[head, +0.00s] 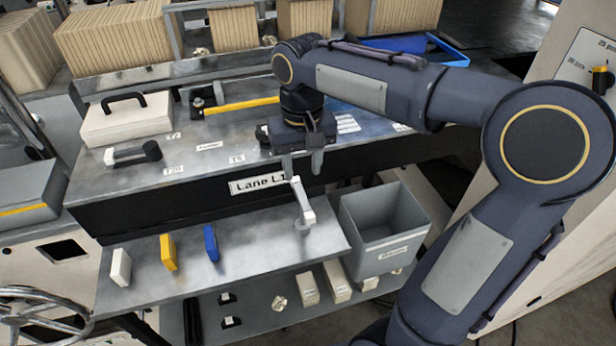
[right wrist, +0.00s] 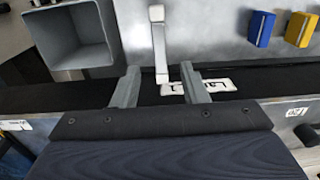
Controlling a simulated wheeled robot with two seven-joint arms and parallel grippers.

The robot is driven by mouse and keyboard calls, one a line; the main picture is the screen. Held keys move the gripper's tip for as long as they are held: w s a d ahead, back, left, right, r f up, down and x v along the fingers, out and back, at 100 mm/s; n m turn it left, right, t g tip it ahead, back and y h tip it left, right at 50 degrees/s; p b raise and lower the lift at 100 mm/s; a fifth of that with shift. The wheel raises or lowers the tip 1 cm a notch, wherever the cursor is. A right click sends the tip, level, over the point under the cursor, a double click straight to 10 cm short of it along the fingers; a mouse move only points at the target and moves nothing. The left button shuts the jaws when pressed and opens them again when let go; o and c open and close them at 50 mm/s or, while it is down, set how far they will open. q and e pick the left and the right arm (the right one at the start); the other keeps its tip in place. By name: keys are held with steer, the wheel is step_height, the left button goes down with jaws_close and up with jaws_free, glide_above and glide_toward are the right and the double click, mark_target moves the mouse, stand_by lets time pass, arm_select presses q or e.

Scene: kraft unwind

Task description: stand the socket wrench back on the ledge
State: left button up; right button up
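The socket wrench (head: 304,203) is a slim silver bar with a blocky lower end, at the right part of the lower steel ledge (head: 265,235). It looks roughly upright with a slight lean; I cannot tell exactly how its lower end meets the ledge. My right gripper (head: 302,165) is above it, fingers pointing down and apart. In the right wrist view the wrench (right wrist: 159,45) runs up from between the open fingertips (right wrist: 160,76), with a visible gap on each side. My left gripper is not in view.
A grey bin (head: 385,228) stands just right of the wrench. White, yellow (head: 168,252) and blue (head: 211,243) blocks stand left along the ledge. The dark "Lane L1" bench front (head: 190,208) rises behind. The ledge between the blue block and the wrench is clear.

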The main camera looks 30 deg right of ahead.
steer(key=s+a+f+t+y, duration=0.1)
steer(key=s+a+f+t, duration=0.1)
steer(key=s, duration=0.6)
steer(key=s+a+f+n+t+y, duration=0.1)
steer(key=s+a+f+t+y, duration=0.1)
steer(key=s, duration=0.6)
step_height(320, 180, down, 2)
steer(key=shift+s+t+y, duration=0.3)
steer(key=shift+t, duration=0.4)
